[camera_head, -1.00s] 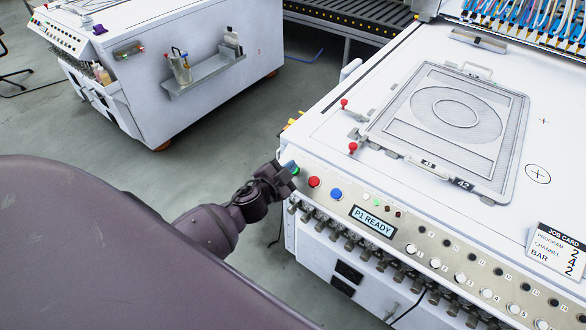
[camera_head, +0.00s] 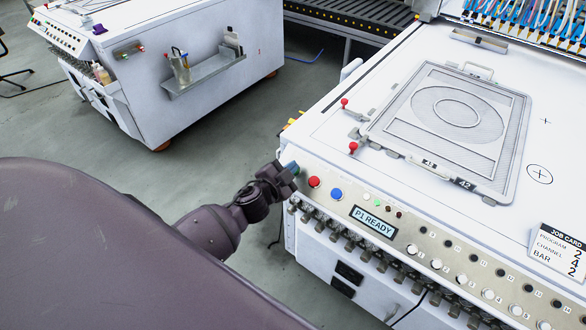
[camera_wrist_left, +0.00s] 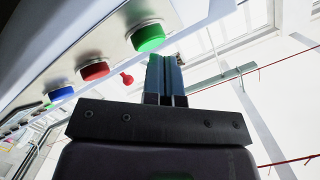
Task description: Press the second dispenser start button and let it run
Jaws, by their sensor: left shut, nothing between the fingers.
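My left gripper (camera_head: 290,169) is shut and empty at the left end of the control panel (camera_head: 322,200). In the left wrist view its closed blue-grey fingertips (camera_wrist_left: 164,62) are right beside the green button (camera_wrist_left: 147,36). I cannot tell whether they touch it. In the head view the gripper mostly covers the green button. A red button (camera_head: 314,182) and a blue button (camera_head: 336,194) follow to the right. A display (camera_head: 373,221) reads "P1 READY". My right gripper is not in view.
A framed screen (camera_head: 519,130) lies on the white machine top, with red-knobbed clamps (camera_head: 353,147) on its left. A job card (camera_head: 560,250) stands at the right. Numbered white buttons (camera_head: 436,264) and metal fittings line the front. Another white machine (camera_head: 215,110) stands at back left, with open floor between.

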